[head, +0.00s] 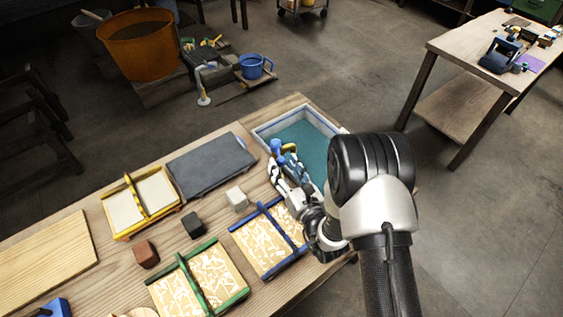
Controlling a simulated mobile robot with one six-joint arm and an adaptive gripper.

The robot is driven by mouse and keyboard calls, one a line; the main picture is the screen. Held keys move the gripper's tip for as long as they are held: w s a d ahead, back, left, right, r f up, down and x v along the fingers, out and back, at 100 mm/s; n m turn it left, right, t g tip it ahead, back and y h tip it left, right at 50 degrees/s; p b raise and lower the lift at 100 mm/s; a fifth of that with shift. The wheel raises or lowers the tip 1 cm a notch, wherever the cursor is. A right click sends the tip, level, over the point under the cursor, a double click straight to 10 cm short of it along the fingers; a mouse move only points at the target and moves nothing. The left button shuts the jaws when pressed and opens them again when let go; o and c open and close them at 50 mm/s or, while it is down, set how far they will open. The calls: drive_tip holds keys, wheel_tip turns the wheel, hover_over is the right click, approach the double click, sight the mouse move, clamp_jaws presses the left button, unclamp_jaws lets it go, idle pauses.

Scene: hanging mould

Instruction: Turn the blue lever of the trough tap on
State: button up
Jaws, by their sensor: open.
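The trough (262,135) has a pale rim and a teal inside and stands at the far right end of the wooden bench. The blue lever (275,146) of the tap shows at the trough's near left edge, with a brass-coloured part of the tap (290,148) beside it. My gripper (282,165) is open and reaches up to the tap from the near side. Its fingertips are close to the lever and overlap the tap in the picture. I cannot tell whether they touch it. My gripper and wrist hide the tap's lower part and part of the trough.
On the bench (75,200) lie a dark grey slab (212,163), a yellow-framed tray (113,207), a green-framed tray (160,298), a blue-framed tray (248,248) and small blocks (237,198). An orange bucket (140,48) stands on the left behind. Another table (450,40) stands right.

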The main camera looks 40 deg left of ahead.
drive_tip(key=v, duration=0.9)
drive_tip(key=shift+s+d, duration=0.15)
drive_tip(key=shift+d, duration=0.1)
drive_tip(key=shift+r, duration=0.1)
